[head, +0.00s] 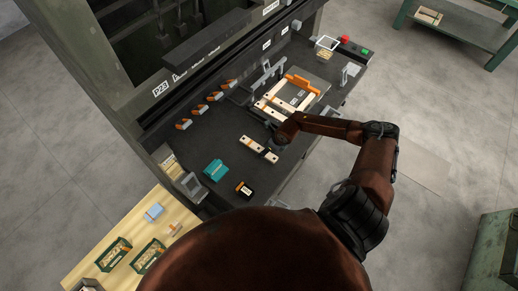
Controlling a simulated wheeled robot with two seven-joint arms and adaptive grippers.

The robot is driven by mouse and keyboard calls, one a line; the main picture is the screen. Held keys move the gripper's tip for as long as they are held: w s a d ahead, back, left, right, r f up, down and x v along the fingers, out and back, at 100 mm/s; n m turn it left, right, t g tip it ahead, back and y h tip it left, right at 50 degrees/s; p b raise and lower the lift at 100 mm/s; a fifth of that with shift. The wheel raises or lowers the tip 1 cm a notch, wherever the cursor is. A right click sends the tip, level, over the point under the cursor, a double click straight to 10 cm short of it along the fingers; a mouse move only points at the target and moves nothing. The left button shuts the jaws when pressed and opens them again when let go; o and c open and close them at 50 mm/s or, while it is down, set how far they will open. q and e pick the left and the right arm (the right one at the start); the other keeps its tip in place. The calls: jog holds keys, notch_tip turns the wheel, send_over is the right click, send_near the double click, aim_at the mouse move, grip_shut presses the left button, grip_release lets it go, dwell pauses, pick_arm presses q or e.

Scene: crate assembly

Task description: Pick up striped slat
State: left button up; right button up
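A light wooden slat with dark marks (258,149) lies on the dark workbench (222,139), in front of the part-built wooden crate frame. The marks are too small to tell if they are stripes. My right arm comes in from the right, and its gripper (275,138) is just above or beside the slat's right half. The wrist hides most of this gripper, so its fingers and any contact with the slat cannot be made out. My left gripper is not in view.
The pale crate frame (268,105) with an orange piece (303,84) stands behind the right gripper. Several small orange-and-dark pieces (198,110) line the bench's back left.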

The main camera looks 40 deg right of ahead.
jog(key=shift+x, duration=0.9)
jog(key=shift+d, duration=0.1)
jog(key=shift+c, duration=0.2)
jog(key=c, duration=1.2)
jog(key=shift+r, duration=0.15)
